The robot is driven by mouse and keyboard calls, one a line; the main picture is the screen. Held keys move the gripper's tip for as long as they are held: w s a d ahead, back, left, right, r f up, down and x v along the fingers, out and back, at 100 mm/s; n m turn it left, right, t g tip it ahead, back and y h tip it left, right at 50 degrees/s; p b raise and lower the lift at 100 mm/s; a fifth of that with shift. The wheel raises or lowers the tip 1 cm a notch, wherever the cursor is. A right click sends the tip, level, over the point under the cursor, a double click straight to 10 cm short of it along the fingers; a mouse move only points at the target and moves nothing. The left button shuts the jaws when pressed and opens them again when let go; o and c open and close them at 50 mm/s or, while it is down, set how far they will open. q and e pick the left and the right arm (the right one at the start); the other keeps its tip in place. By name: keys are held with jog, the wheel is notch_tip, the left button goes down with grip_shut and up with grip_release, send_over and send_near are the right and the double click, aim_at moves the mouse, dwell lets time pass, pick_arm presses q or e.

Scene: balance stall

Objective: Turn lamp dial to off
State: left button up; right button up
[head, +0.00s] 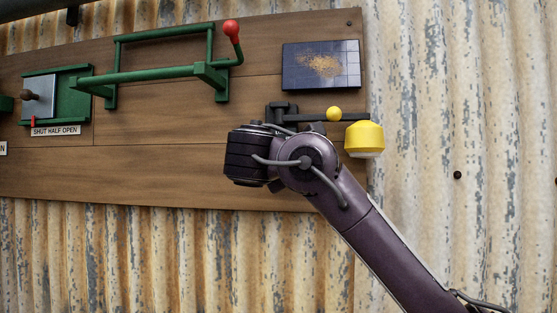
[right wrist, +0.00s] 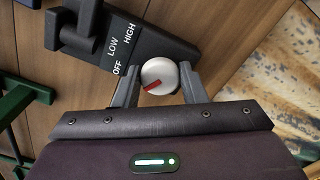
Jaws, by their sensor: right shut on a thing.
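The lamp dial (right wrist: 160,71) is a round white knob with a red pointer mark, seen in the right wrist view. The mark lies on its lower-left part as pictured. The labels OFF, LOW and HIGH are printed on the dark plate (right wrist: 160,45) at the knob's upper left; OFF is nearest the left finger. My right gripper (right wrist: 157,72) is shut on the dial, one finger on each side. In the head view my right wrist hides the dial. The yellow lamp (head: 364,136) hangs from a dark arm just right of my wrist. My left gripper is not in view.
A wooden board (head: 190,165) on a corrugated wall carries everything. A dark solar panel (head: 321,66) with a sandy patch is above the lamp. A green bar frame (head: 150,75) with a red-knobbed handle (head: 231,30) and a green slide box (head: 73,95) are left.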

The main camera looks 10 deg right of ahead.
jog(key=o, duration=1)
jog(key=b+v, duration=0.4)
jog(key=v, duration=0.3)
jog(key=shift+s+a+f, duration=0.1)
jog(key=shift+s+a, duration=0.1)
jog(key=shift+s, duration=0.15)
